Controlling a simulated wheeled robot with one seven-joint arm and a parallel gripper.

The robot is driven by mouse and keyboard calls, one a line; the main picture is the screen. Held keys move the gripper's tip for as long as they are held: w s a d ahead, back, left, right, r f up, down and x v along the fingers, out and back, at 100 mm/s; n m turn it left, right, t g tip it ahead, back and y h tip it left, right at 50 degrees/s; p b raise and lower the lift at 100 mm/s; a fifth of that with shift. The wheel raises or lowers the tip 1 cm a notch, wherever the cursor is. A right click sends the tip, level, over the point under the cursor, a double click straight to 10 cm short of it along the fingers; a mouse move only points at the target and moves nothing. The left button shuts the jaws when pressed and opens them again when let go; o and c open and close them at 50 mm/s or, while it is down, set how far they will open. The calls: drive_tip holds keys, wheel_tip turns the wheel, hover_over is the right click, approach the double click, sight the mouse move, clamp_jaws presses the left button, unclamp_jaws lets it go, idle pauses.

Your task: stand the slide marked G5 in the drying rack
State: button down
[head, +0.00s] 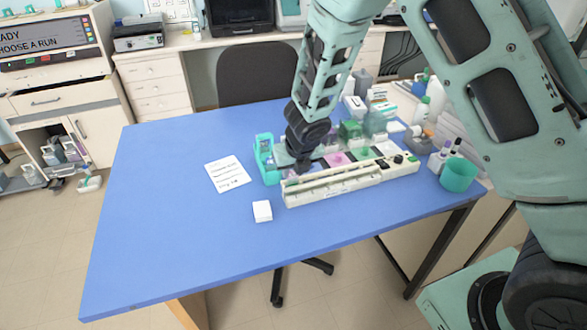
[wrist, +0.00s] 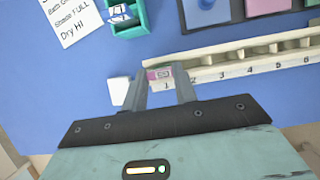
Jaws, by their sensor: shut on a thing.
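My gripper (wrist: 162,82) is shut on a slide (wrist: 160,74), which shows between the fingertips in the wrist view. Its end has a pink label with a small mark I cannot read. The long cream drying rack (head: 335,186) lies along the front of the staining row. In the wrist view the rack (wrist: 235,68) carries a row of numbers. The held slide is at the rack's left end, near number 1. I cannot tell whether it touches the rack. In the head view my gripper (head: 300,163) is just behind the rack's left end, and the slide is not distinct there.
A teal holder (head: 265,165) stands left of the rack. A white block (head: 262,211) and a written card (head: 228,174) lie on the blue table (head: 160,220). Coloured dishes sit behind the rack; a teal cup (head: 459,175) is at right. The table's left side is clear.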

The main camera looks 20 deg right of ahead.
drive_tip(key=shift+f, duration=0.25)
drive_tip(key=c, duration=1)
unclamp_jaws()
drive_tip(key=p+v, duration=0.8)
drive_tip(key=v, duration=0.9)
drive_tip(key=shift+r+p, duration=0.25)
drive_tip(key=shift+p, duration=0.05)
